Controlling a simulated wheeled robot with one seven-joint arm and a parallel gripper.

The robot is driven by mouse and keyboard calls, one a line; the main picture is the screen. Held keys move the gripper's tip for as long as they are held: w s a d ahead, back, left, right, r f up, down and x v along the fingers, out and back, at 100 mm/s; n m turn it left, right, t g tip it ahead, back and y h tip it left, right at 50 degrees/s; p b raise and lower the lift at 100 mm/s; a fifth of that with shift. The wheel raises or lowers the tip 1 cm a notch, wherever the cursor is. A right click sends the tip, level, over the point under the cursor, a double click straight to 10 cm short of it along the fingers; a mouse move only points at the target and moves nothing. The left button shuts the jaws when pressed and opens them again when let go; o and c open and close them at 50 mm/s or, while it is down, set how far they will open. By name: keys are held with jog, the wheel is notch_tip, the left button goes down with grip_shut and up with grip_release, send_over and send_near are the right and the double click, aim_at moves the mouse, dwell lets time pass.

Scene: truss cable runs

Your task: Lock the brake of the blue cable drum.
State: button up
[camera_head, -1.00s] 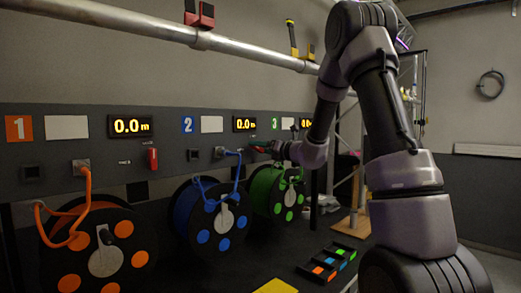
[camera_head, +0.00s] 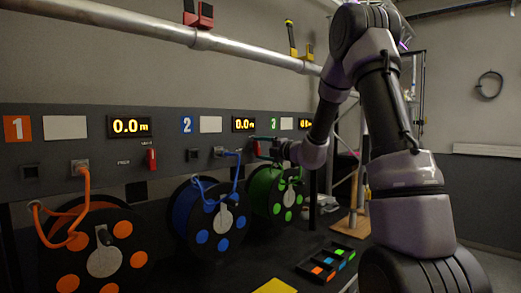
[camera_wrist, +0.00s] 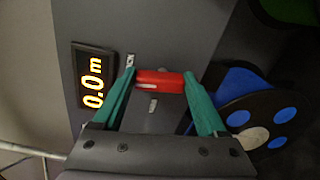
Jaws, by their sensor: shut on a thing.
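In the head view my gripper (camera_head: 268,148) is at the panel, right of the blue drum, and only a bit of the red lever (camera_head: 257,147) shows.
The orange drum (camera_head: 104,262) with its own red lever (camera_head: 151,159) is at the left. The green drum (camera_head: 279,194) stands close under my gripper. Displays read 0.0 m, including one (camera_wrist: 92,80) beside the lever.

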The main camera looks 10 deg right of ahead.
jog(key=shift+d+f+m, duration=0.1)
jog(key=shift+m, duration=0.7)
jog(key=o, duration=1.3)
jog(key=v, duration=1)
jog(key=shift+s+d, duration=0.25)
jog(key=shift+s, duration=0.1)
